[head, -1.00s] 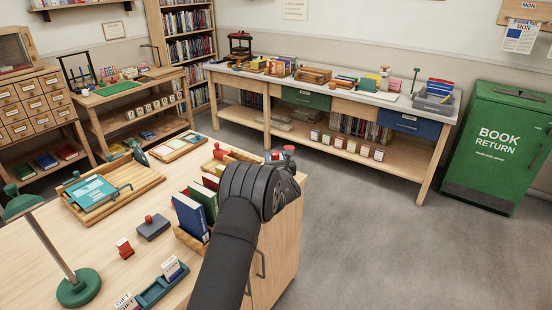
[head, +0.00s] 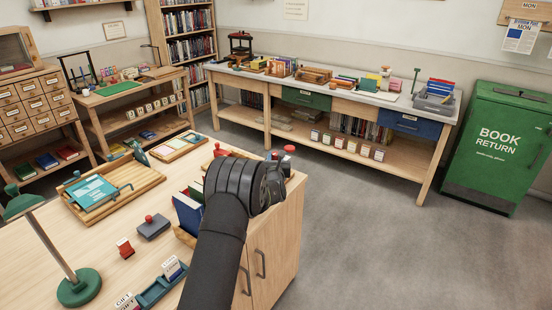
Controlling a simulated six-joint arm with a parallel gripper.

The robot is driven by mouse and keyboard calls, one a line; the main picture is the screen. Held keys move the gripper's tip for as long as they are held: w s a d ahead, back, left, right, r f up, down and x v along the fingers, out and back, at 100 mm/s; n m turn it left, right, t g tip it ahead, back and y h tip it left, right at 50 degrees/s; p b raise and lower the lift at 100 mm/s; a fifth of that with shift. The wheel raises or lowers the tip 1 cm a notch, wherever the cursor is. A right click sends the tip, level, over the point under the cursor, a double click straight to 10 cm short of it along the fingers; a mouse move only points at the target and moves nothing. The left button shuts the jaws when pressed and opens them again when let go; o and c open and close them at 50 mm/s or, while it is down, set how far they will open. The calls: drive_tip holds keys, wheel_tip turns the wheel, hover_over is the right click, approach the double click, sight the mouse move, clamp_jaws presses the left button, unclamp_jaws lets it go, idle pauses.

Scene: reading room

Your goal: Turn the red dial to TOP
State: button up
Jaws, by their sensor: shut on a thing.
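My dark wrist reaches over the far right corner of the front desk (head: 150,262). My gripper's fingers are hidden behind it, so what they touch does not show. Small red-topped items show just past the wrist at the desk's far corner; the clearest is a red knob-like top (head: 289,149). I cannot tell whether it is the red dial. No TOP marking or dial pointer can be made out.
On the desk, a book rack with a blue book (head: 187,215) stands close left of my arm. A wooden tray (head: 147,180), a dark stamp pad (head: 153,229) and a green lamp (head: 78,287) are further left. Open floor lies to the right.

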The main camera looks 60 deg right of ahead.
sight(276, 157)
drive_tip(key=shift+m+g+h, duration=0.4)
drive_tip(key=shift+g, duration=0.1)
drive_tip(key=o, duration=1)
drive_tip(key=shift+s+a, duration=0.2)
drive_tip(key=shift+a, duration=0.25)
drive_tip(key=v, duration=0.4)
drive_tip(key=shift+d+r, duration=0.1)
wheel_tip(276, 157, up, 7)
drive_tip(key=shift+f, duration=0.1)
